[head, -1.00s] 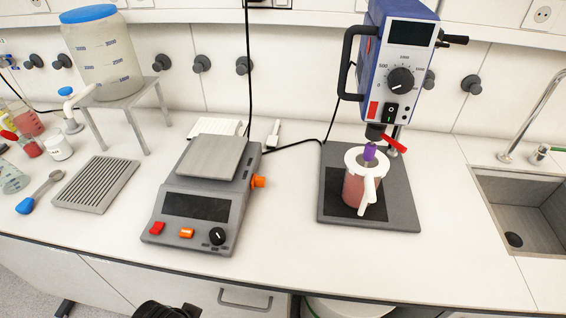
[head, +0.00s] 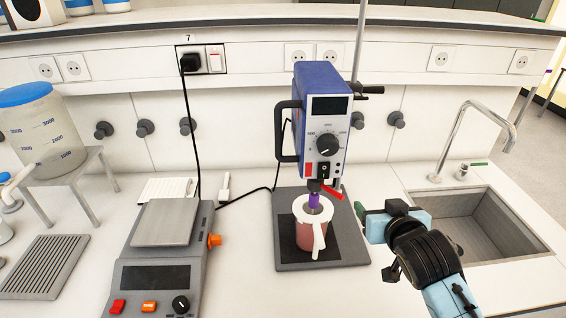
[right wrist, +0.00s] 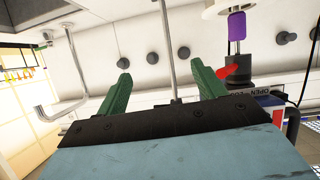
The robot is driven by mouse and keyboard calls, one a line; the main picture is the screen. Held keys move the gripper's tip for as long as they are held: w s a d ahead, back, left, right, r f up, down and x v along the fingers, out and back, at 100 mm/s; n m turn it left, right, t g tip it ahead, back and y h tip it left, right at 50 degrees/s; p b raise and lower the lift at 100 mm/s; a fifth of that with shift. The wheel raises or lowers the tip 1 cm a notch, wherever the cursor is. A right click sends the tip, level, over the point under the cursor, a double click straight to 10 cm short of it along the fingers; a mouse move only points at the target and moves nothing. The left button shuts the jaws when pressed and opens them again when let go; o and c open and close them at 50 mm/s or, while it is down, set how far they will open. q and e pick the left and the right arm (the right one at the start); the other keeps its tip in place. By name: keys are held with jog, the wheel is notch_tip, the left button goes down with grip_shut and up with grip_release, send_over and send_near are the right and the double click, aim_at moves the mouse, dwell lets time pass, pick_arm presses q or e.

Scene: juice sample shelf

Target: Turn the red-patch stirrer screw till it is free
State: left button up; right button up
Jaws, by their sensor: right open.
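The blue and white stirrer (head: 325,120) stands on its rod above a dark grey base. A red patch (head: 308,168) marks its front. A black screw-like knob (head: 375,89) sticks out to the right at its upper back. A red lever (head: 332,192) sits at its chuck, above the purple shaft piece (head: 314,200). My right gripper (head: 368,214) is open and empty, right of the stirrer and lower than its head. In the right wrist view, its green fingers (right wrist: 163,88) are apart; the red lever (right wrist: 228,72) shows just beyond the right one. My left gripper is out of view.
A lidded jug (head: 318,228) with pink liquid stands below the stirrer on the base plate (head: 285,255). A hotplate (head: 160,260) stands to the left, a sink (head: 480,225) with a tap to the right. Cables run behind.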

aim_at(359, 100)
jog(key=w+r+t, duration=0.2)
jog(key=w+r, duration=0.2)
jog(key=r, duration=0.4)
jog(key=w+r+t, duration=0.3)
jog(key=r, duration=0.4)
pick_arm(q)
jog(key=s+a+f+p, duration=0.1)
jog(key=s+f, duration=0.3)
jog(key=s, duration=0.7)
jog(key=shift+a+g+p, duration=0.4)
jog(key=shift+p, duration=0.35)
pick_arm(e)
jog(key=shift+y, duration=0.4)
jog(key=w, duration=0.9)
jog(key=w+a, duration=0.1)
jog(key=w, duration=0.3)
jog(key=shift+w, duration=0.25)
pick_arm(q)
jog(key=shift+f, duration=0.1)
pick_arm(e)
jog(key=c, duration=1)
